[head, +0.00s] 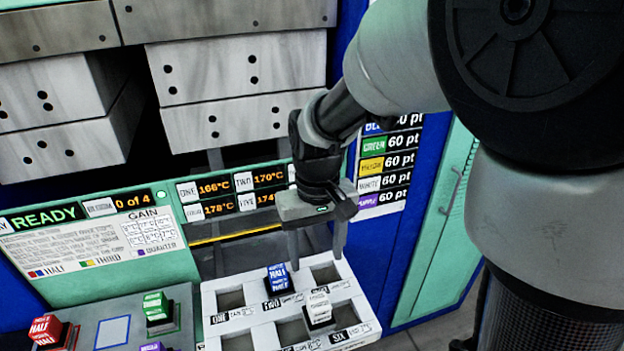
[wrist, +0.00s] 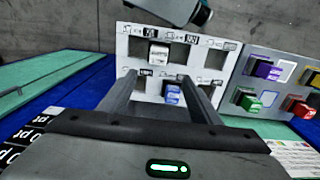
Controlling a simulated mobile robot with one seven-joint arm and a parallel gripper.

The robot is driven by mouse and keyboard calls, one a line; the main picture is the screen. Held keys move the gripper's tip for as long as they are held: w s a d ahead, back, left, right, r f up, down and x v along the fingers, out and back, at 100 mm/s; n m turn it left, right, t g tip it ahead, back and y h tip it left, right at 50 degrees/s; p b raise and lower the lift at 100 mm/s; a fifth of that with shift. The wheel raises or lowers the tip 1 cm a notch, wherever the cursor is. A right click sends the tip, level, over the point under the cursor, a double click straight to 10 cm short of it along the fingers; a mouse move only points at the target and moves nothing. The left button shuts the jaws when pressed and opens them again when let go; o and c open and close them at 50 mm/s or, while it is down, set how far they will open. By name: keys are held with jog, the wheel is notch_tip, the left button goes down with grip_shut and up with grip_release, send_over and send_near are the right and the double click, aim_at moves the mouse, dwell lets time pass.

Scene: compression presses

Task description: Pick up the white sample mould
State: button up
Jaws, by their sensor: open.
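The white sample mould (head: 319,308) is a small block with a lettered top. It sits on the white rack (head: 212,323), in the row nearer my body, around the divider between the middle and right openings; its exact seat is unclear. In the wrist view the white mould (wrist: 158,54) shows beyond my fingertips, at upper left of the rack (wrist: 229,72). My gripper (head: 316,258) points down above the rack's back row, open and empty, with the white mould nearer my body. In the wrist view both fingers of my gripper (wrist: 158,76) stand apart.
A blue mould (head: 278,278) sits in the rack's back row, close below my fingers. Left of the rack, a grey panel (head: 113,306) holds green (head: 156,308), red (head: 46,331) and purple (head: 153,347) blocks. The press (head: 235,70) stands behind the rack.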

send_near(319, 301)
jog(key=f, duration=0.5)
jog(key=shift+w+a+b, duration=0.15)
jog(key=shift+a+b, duration=0.15)
jog(key=f, duration=0.4)
jog(key=shift+s+d+f, duration=0.2)
jog(key=shift+s+d, duration=0.05)
jog(key=shift+d, duration=0.1)
jog(key=shift+f, duration=0.45)
jog(key=shift+w, duration=0.1)
grip_shut()
